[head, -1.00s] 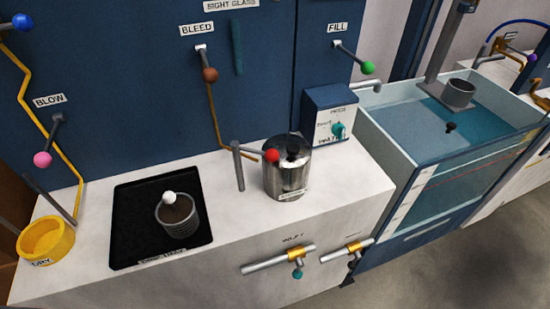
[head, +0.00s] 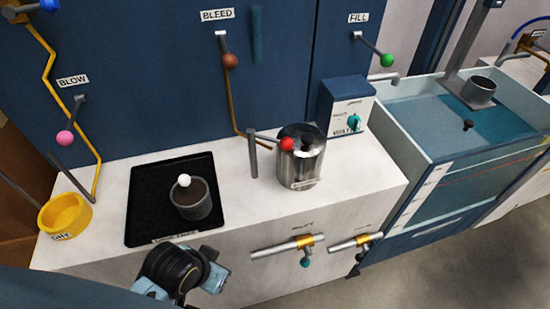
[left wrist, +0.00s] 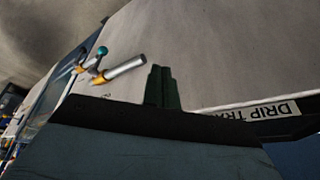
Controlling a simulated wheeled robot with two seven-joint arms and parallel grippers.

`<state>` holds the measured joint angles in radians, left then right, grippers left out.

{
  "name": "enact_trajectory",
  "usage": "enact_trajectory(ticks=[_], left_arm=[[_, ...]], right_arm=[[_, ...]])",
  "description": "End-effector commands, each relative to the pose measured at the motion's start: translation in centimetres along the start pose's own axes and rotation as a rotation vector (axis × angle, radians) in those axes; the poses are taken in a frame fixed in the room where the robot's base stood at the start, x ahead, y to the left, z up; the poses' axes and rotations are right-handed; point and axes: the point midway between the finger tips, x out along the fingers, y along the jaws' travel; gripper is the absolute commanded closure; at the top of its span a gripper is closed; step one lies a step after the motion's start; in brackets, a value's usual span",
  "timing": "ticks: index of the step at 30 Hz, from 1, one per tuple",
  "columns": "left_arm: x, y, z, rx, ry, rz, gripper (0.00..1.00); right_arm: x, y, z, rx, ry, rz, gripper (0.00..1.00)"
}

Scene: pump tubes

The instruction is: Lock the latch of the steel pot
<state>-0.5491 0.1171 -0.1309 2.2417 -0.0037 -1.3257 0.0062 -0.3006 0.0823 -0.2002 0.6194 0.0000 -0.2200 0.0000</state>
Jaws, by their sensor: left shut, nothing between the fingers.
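The steel pot (head: 301,170) stands on the white counter, right of the drip tray, in the head view. A grey lever with a red ball (head: 286,144) reaches from a post (head: 253,160) to the pot's upper left rim; it looks like the latch, but I cannot tell whether it touches. My left arm comes in at the bottom of the head view, in front of the counter and well short of the pot. In the left wrist view my left gripper (left wrist: 162,86) is shut and empty, before the counter front. My right gripper is out of view.
A black drip tray (head: 138,226) holds a grey cup with a white ball. A yellow bowl (head: 65,215) stands at the left. Pipes with valves (head: 288,246) stick out of the counter front. A blue control box (head: 345,102) and water tank (head: 430,150) are at the right.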

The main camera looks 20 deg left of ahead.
Motion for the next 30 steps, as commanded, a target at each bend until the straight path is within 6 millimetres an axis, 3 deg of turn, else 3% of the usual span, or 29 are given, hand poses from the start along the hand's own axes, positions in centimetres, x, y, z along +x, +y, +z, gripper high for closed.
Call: enact_trajectory(ticks=[3, 18, 24, 30], left_arm=[[-2.8, -0.2, -3.3, -0.005, 0.168, -0.007, 1.00], [-4.3, 0.4, -11.9, -0.006, 0.822, 0.014, 1.00], [-6.4, 1.2, -13.5, 0.006, 1.137, 0.053, 1.00], [-8.5, 1.8, -13.5, 0.014, 1.340, 0.090, 1.00]], right_arm=[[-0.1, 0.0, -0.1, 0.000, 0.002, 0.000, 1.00], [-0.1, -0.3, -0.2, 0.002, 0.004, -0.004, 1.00], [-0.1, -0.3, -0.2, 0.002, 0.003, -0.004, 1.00], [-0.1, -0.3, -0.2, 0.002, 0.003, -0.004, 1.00]])
